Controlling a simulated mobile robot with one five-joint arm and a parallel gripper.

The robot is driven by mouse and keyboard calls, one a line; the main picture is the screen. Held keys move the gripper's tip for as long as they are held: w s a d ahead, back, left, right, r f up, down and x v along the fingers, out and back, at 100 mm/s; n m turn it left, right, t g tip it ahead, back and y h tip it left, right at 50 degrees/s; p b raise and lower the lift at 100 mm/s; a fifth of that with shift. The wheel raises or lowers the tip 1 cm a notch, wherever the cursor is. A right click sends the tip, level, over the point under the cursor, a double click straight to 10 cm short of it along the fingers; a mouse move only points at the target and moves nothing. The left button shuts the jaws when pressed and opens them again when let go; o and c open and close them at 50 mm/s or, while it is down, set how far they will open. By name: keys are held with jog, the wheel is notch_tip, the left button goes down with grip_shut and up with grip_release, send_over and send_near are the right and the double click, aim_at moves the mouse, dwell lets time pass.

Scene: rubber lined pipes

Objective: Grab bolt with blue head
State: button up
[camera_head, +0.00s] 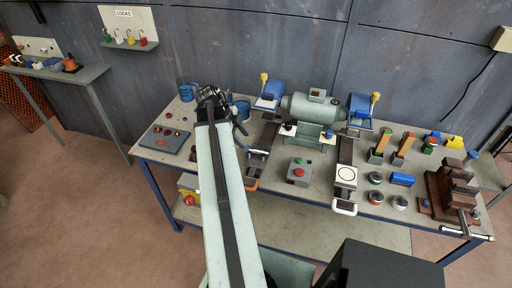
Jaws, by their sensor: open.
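A small blue-topped piece (328,134) stands at the front right of the bench grinder; it may be the bolt with the blue head, but it is too small to tell. Another small blue piece (472,155) lies near the right end of the bench, its shape also unclear. My gripper (210,93) is dark and open at the far end of my outstretched arm, over the back left of the workbench. It is well left of both blue pieces. My arm hides part of the bench below it, and I cannot make out anything between the fingers.
The workbench (270,187) holds the grinder (312,108), a red-button box (299,172), a brown vise (455,190), a blue block (403,179) and several round pieces. A blue mug (186,92) and a blue can (242,108) flank my gripper. A tray (152,144) lies at left.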

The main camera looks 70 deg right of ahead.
aim_at(255, 150)
jog(key=shift+s+d+m, duration=0.4)
jog(key=shift+s+m, duration=0.1)
jog(key=shift+s, duration=0.25)
jog(key=shift+b+x, duration=1)
jog(key=shift+b, duration=0.1)
jog(key=shift+f+b, duration=0.3)
jog(key=shift+f, duration=0.1)
jog(key=shift+s+r, duration=0.1)
jog(key=b+x, duration=0.4)
jog(key=shift+a+f, duration=0.3)
jog(key=shift+f, duration=0.15)
jog(key=shift+s+d+f+b, duration=0.15)
jog(key=shift+s+f+b, duration=0.1)
jog(key=shift+b, duration=0.15)
jog(key=shift+r, duration=0.2)
grip_shut()
